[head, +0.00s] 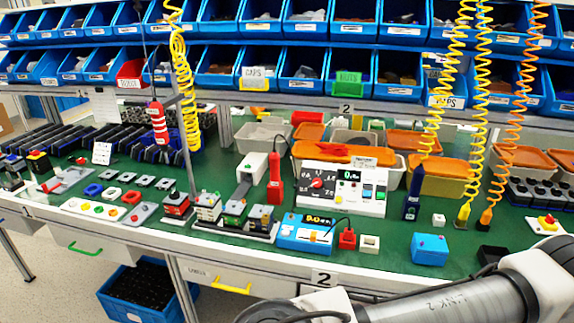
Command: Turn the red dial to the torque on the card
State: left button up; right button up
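The red dial (317,183) is on the front of a white control box (345,205) at the middle of the green bench. The box has a small dark display (349,175) with green digits, too small to read surely, and several coloured buttons at its right. A small white card (102,153) with print stands on the bench at the left; its text is too small to read, and I cannot tell whether it is the torque card. Neither gripper is in view. Part of my own arm crosses the bottom right corner, well apart from the dial.
A blue unit (305,233) with a yellow-digit display stands in front of the control box. A red tool (275,182) stands at its left. Coiled yellow (480,100) and orange (522,110) hoses hang at the right. A blue block (430,249) sits near the front edge.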

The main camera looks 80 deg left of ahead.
aim_at(317, 183)
jog(key=u, duration=2.3)
